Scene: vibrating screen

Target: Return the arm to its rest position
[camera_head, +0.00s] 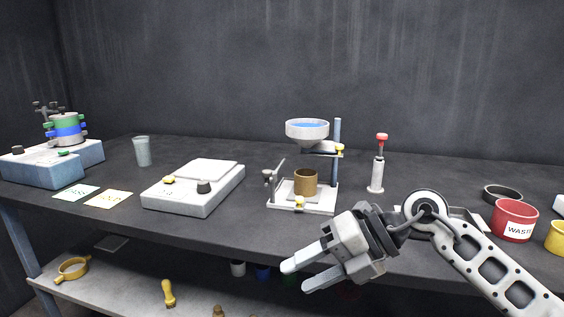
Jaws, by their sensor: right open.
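My right gripper (302,275) is open and empty. It hangs in front of the table's front edge, above the lower shelf, with its fingers pointing left and down. Its arm (490,268) comes in from the right and covers part of the table's front edge. My left gripper does not show in the head view.
On the dark table (240,232) stand a vibrating screen (45,168), a glass (142,152), a scale (185,200), a funnel stand (337,165) with a brown cup (305,182), a red-topped tool (377,175) and a red waste bin (513,212). A shelf (120,285) lies below.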

